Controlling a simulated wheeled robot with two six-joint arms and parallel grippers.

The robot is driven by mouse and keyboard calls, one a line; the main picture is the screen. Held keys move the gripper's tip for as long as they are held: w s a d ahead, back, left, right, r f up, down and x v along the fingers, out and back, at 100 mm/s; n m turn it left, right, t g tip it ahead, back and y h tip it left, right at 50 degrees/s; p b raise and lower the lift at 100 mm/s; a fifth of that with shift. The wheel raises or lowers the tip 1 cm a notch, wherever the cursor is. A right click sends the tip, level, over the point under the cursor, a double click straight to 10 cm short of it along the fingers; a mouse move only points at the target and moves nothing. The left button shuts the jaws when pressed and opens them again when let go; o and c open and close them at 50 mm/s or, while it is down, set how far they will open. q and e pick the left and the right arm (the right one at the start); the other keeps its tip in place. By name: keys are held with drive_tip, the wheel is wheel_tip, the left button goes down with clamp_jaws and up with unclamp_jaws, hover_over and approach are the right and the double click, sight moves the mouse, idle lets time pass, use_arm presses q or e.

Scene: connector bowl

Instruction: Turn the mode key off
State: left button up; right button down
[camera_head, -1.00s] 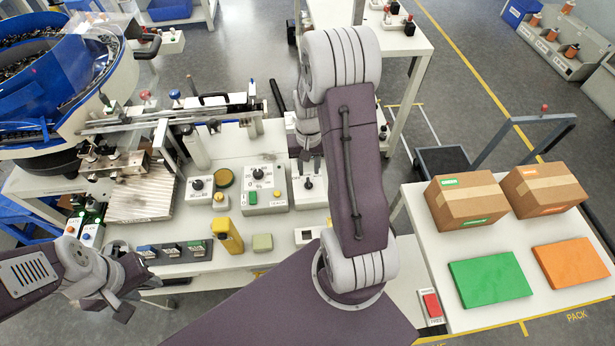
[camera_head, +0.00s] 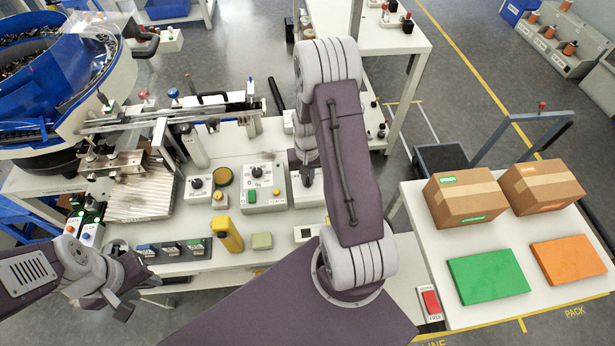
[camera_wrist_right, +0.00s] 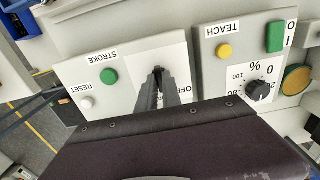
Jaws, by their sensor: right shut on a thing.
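The mode key is a small black key on a white plate. In the right wrist view its top (camera_wrist_right: 158,71) shows at the tips of my right gripper (camera_wrist_right: 160,80), which is shut on it. The letters "OFF" beside it are partly covered by the fingers, and I cannot read the key's angle. The key's grey panel (camera_wrist_right: 75,70) carries a green STROKE button (camera_wrist_right: 109,76) and a white RESET button (camera_wrist_right: 87,103). In the head view my right gripper (camera_head: 305,178) hides the key. My left gripper (camera_head: 112,304) is away at lower left, its jaws unclear.
A TEACH panel (camera_head: 250,202) with a dial and green button stands close left of the key panel. A yellow device (camera_head: 228,236) and a pale green block (camera_head: 262,241) stand in front. Boxes (camera_head: 465,197) sit on the right table.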

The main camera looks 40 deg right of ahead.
drive_tip(key=shift+n, duration=0.3)
drive_tip(key=n, duration=0.4)
drive_tip(key=shift+p, duration=0.4)
drive_tip(key=shift+n, duration=2.1)
drive_tip(key=c, duration=1.5)
unclamp_jaws()
wheel_tip(320, 180, up, 9)
drive_tip(key=shift+r, duration=0.1)
